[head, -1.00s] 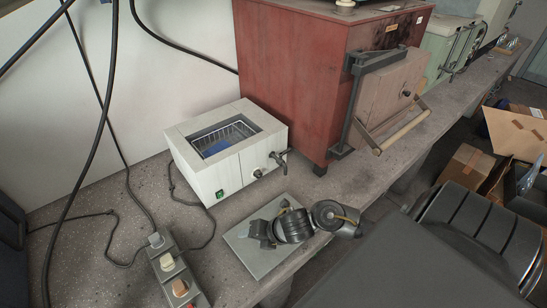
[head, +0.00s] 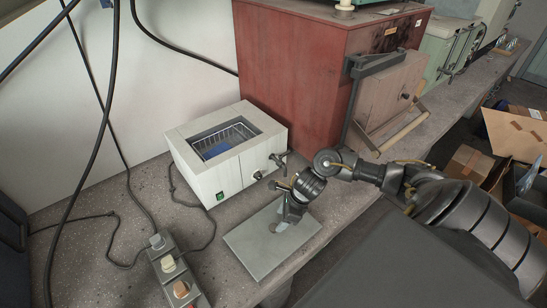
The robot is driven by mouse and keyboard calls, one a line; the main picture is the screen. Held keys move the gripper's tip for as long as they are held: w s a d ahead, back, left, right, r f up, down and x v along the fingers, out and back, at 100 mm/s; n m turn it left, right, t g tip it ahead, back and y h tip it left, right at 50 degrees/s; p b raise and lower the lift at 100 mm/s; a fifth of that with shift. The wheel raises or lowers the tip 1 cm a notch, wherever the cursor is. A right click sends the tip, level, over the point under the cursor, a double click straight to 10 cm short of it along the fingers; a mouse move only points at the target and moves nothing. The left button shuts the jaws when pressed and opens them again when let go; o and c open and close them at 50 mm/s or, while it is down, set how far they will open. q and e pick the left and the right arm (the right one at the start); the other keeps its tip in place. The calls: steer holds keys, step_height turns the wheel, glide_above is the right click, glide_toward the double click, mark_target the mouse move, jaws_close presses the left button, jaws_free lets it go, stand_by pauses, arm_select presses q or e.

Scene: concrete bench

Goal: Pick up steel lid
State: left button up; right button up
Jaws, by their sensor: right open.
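The steel lid (head: 258,256) is a flat grey rectangular plate lying on the bench in front of the white bath. Its middle and far right part are partly hidden by my right gripper (head: 280,224). My right gripper points down over the lid, open, with its fingertips close to a small pale feature near the lid's middle. I cannot tell whether the fingers touch it. My left gripper is not in view.
The white bath (head: 222,181) stands open behind the lid, with a wire basket and something blue inside; its tap juts out near my right wrist. A red furnace (head: 290,80) stands behind at the right. A power strip (head: 165,262) and cables lie to the left.

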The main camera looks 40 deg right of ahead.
mark_target(274, 226)
steer(key=shift+p+x, duration=0.85)
steer(key=shift+x, duration=2.05)
steer(key=shift+r, duration=0.1)
steer(key=shift+c, duration=0.4)
jaws_close()
